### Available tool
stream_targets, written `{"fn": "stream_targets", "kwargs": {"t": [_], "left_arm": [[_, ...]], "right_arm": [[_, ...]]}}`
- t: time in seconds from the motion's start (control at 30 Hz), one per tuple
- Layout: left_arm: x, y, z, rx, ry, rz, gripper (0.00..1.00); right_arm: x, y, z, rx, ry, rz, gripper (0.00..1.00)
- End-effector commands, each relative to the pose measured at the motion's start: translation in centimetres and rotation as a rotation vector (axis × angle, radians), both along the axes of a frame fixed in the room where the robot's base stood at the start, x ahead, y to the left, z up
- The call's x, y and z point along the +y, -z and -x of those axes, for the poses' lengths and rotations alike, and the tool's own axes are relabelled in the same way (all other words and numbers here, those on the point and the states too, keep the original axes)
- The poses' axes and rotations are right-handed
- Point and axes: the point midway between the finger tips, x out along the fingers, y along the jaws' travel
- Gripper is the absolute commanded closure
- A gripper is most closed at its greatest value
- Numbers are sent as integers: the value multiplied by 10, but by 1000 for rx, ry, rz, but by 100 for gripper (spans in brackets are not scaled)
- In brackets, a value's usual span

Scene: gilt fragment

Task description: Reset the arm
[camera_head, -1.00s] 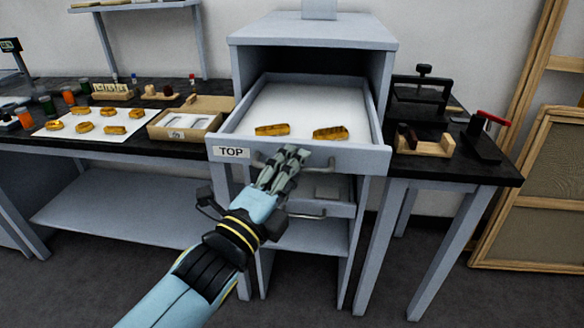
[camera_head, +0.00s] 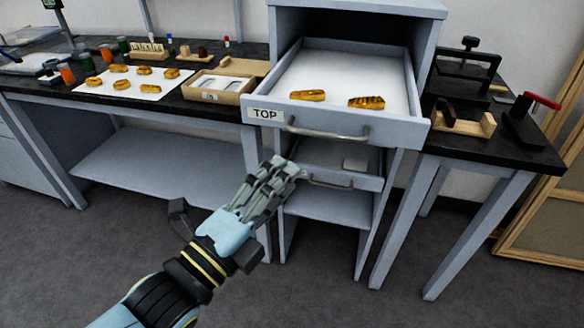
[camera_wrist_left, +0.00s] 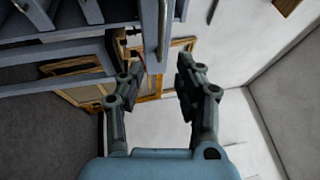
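My left gripper (camera_head: 280,172) is in front of the cabinet, below and to the left of the top drawer's handle (camera_head: 328,133), apart from it. In the left wrist view its two fingers (camera_wrist_left: 158,72) stand apart with nothing between them. A metal handle bar (camera_wrist_left: 164,30) shows beyond the fingertips there. The top drawer (camera_head: 420,128), labelled TOP, is pulled open. Two gilt fragments, one on the left (camera_head: 308,95) and one on the right (camera_head: 367,103), lie in it near its front. My right gripper is not in view.
A lower drawer (camera_head: 345,181) sits under the top one, slightly out. The left bench holds several gilt pieces on a white sheet (camera_head: 100,90) and a cardboard box (camera_head: 246,96). A black press (camera_head: 466,65) and a red-handled clamp (camera_head: 528,122) stand on the right bench.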

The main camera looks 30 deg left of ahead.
Motion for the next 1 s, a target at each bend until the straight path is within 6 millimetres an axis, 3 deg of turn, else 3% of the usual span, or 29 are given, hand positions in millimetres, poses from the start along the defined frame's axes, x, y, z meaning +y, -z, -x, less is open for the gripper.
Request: {"fn": "stream_targets", "kwargs": {"t": [0.47,0.6,0.67,0.77,0.87,1.0], "left_arm": [[0,0,0,0,0,0,66],[2,9,-11,-17,6,-8,66],[3,37,-14,23,9,-10,66],[10,103,-14,153,4,29,66],[22,186,-3,342,-22,139,66],[43,296,34,623,-112,343,66]], "right_arm": [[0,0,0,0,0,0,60],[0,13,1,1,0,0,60],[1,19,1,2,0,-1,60],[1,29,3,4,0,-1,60],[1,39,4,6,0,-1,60],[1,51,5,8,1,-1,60]]}}
